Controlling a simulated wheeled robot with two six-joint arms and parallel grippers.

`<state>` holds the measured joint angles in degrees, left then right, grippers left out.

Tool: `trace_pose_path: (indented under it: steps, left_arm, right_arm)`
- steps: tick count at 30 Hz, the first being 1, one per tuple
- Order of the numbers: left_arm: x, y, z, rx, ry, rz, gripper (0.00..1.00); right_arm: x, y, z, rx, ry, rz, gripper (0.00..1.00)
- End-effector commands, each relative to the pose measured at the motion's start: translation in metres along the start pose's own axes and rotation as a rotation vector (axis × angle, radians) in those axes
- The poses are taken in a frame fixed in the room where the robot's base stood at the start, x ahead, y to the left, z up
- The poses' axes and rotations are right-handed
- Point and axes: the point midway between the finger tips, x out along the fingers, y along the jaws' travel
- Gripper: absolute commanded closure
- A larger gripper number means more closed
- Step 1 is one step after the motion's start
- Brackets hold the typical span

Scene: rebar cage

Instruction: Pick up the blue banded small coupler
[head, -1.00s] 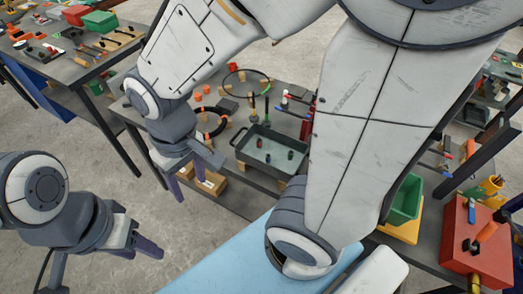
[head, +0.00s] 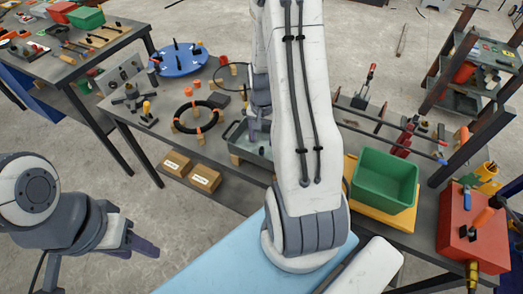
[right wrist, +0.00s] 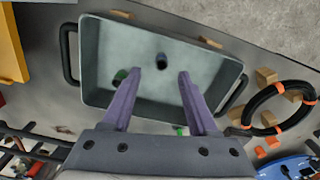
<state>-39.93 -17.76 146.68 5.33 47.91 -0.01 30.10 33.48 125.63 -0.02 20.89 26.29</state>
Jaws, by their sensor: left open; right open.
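The grey tray (right wrist: 95,88) holds two small dark couplers in the right wrist view. One coupler (right wrist: 161,60) stands near the tray's middle, and its band colour is too small to tell. The other coupler (right wrist: 121,75) shows a greenish top and sits beside my finger. My right gripper (right wrist: 159,69) is open over the tray, with the middle coupler between the lines of its fingertips and nothing held. In the head view the tray (head: 238,146) is mostly hidden by my right arm, and the couplers are hidden. My left gripper (head: 147,247) is open and empty, low at the left, away from the tables.
A black ring with orange clips (head: 198,118) and a blue round plate (head: 178,59) lie left of the tray. A green bin (head: 385,178) and a red box (head: 470,232) stand to the right. Cardboard boxes (head: 204,177) lie on the lower shelf.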

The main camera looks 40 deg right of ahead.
Motion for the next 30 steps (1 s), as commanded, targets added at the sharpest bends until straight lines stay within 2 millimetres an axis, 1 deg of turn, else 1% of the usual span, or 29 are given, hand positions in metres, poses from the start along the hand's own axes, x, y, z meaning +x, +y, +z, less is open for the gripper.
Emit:
trace_pose_path:
  steps: [5,10,12,15,23,24,26,27,28,29,30]
  left_arm:
    - [-0.005,0.000,0.000,0.000,0.000,0.000,0.50]
    - [-0.014,0.001,-0.001,-0.001,0.000,0.000,0.50]
    - [-0.014,0.001,-0.001,-0.001,0.000,0.000,0.50]
    - [-0.016,0.001,-0.001,-0.001,0.000,0.000,0.50]
    - [-0.015,0.001,-0.001,-0.001,0.000,0.000,0.50]
    - [-0.015,0.001,-0.001,-0.001,0.000,0.000,0.50]
    - [-0.015,0.001,-0.001,-0.001,0.000,0.000,0.50]
    - [-0.015,0.001,-0.001,-0.001,0.000,0.000,0.50]
    - [-0.015,0.001,-0.001,-0.001,0.000,0.000,0.50]
    - [-0.015,0.001,-0.001,-0.001,0.000,0.000,0.50]
    - [-0.015,0.001,-0.001,-0.001,0.000,0.000,0.50]
  right_arm:
    - [0.011,-0.001,0.001,-0.002,-0.003,0.002,0.41]
    - [0.033,-0.002,0.002,-0.002,-0.005,0.002,0.41]
    - [0.044,-0.002,0.002,-0.002,-0.004,0.002,0.41]
    - [0.053,-0.002,0.002,-0.002,-0.003,0.001,0.41]
    - [0.056,-0.002,0.001,-0.002,0.001,-0.001,0.41]
    - [0.056,-0.002,0.001,-0.001,0.001,-0.001,0.44]
    - [0.056,-0.002,0.001,-0.001,0.001,-0.001,0.67]
    - [0.056,-0.002,0.001,-0.001,0.000,0.000,0.83]
    - [0.056,-0.002,0.001,-0.001,0.000,0.000,0.94]
    - [0.056,-0.002,0.001,-0.001,0.000,0.000,1.00]
    - [0.056,-0.002,0.001,-0.001,0.000,0.000,1.00]
